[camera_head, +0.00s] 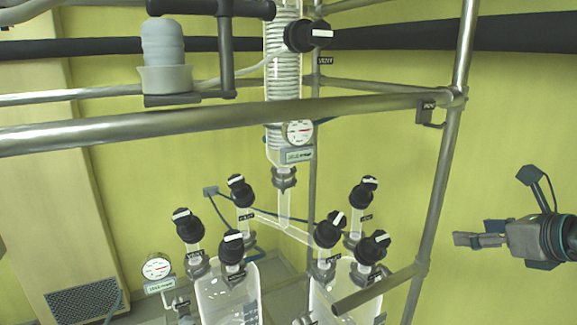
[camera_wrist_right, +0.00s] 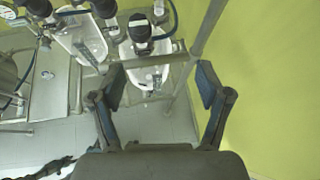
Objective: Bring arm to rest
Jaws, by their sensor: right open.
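My right gripper (camera_head: 497,207) is at the right of the head view, to the right of the metal frame and in front of the yellow-green wall. It is open and empty. In the right wrist view, its two fingers (camera_wrist_right: 160,88) stand apart with nothing between them. A glass reactor (camera_wrist_right: 148,50) shows beyond the fingertips there, and a second one (camera_wrist_right: 82,38) is to its left. My left gripper is not in the head view.
Metal frame rails (camera_head: 230,121) cross the head view, with an upright post (camera_head: 440,185) left of my right gripper. Two glass vessels (camera_head: 228,295) with black valve knobs stand below a glass coil condenser (camera_head: 284,75). The wall area (camera_head: 520,110) around my right gripper looks clear.

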